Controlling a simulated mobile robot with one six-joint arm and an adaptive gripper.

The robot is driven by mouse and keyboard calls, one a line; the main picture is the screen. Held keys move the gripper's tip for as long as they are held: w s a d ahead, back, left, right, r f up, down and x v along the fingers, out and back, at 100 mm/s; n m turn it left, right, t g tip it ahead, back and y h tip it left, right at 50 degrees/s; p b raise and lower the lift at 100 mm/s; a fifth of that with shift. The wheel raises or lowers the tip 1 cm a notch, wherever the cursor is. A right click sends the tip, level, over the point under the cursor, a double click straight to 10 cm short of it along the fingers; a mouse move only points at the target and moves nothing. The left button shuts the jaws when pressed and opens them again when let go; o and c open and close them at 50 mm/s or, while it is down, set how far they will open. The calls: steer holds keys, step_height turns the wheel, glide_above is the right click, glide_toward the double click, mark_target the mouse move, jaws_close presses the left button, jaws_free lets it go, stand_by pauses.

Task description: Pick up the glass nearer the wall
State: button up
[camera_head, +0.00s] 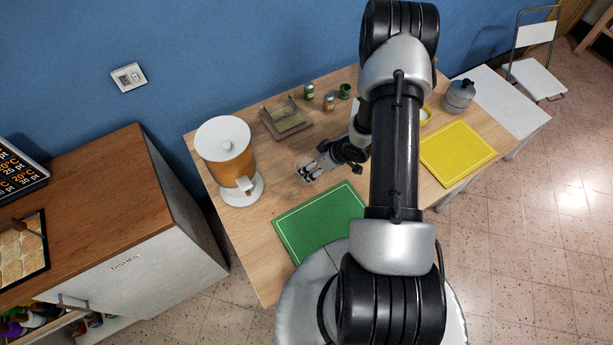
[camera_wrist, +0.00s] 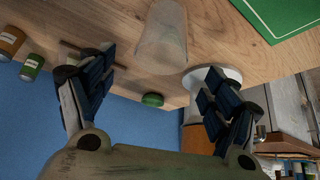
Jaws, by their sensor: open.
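One clear, frosted-looking glass (camera_wrist: 162,38) stands on the wooden table in the wrist view, beyond my fingertips and roughly in line with the gap between them. It appears apart from both fingers. My gripper (camera_wrist: 152,88) is open, with one finger at the left and one at the right, and nothing held between them. In the head view my gripper (camera_head: 318,168) is low over the table, between the juice dispenser and the green mat.
An orange juice dispenser (camera_head: 226,158) stands left of my gripper. A napkin holder (camera_head: 287,118) and small jars (camera_head: 328,101) are towards the blue wall. A green mat (camera_head: 318,222) lies in front, a yellow mat (camera_head: 457,154) at right. A small green round object (camera_wrist: 152,99) shows between the fingers.

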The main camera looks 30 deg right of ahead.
steer(key=x, duration=0.3)
steer(key=b+x, duration=0.1)
steer(key=x, duration=0.1)
steer(key=shift+s+f, duration=0.15)
steer(key=shift+f, duration=0.4)
steer(key=shift+w+a+f+b, duration=0.15)
steer(key=shift+w+f+b, duration=0.1)
steer(key=shift+f+b, duration=0.1)
steer(key=shift+c, duration=0.3)
steer(key=c, duration=1.2)
